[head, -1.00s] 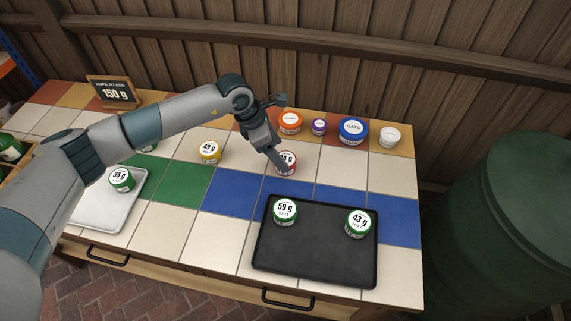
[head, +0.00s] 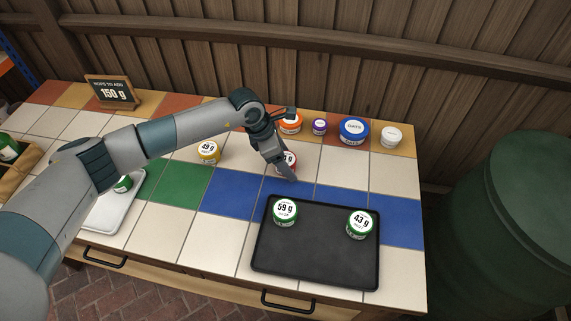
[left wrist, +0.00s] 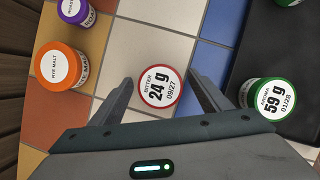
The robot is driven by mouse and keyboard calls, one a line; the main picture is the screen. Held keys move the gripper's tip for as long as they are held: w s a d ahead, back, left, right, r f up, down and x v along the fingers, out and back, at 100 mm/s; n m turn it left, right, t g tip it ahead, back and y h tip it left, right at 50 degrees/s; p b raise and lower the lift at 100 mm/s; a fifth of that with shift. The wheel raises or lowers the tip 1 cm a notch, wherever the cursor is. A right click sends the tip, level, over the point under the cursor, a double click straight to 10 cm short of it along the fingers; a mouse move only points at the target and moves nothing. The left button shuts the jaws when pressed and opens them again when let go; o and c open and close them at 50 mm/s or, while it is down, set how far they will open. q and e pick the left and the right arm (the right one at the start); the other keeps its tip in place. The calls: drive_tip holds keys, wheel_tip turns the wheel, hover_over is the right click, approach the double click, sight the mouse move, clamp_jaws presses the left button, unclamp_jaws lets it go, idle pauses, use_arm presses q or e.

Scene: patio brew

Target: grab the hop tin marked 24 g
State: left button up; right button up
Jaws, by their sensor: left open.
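The hop tin marked 24 g (left wrist: 161,87) has a white lid with a red rim and the word BITTER. It stands upright on the tiles. In the head view the same tin (head: 291,158) is partly hidden behind my left gripper (head: 287,176). In the left wrist view my left gripper (left wrist: 162,82) is open, with one finger on each side of the tin in the picture. I cannot tell whether the fingertips are down at its height or still above it. Nothing is held. My right gripper is not in view.
A black tray (head: 315,255) holds the green 59 g tin (head: 285,211) and the 43 g tin (head: 360,224). A yellow 49 g tin (head: 208,152) stands to the left. Orange (head: 291,122), purple (head: 319,127), blue (head: 353,131) and white (head: 391,137) tubs line the back.

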sight(291, 157)
use_arm(q)
drive_tip(key=c, duration=1.2)
drive_tip(key=shift+o, duration=0.2)
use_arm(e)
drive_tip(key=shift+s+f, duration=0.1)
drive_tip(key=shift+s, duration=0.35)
use_arm(q)
drive_tip(key=shift+r, duration=0.15)
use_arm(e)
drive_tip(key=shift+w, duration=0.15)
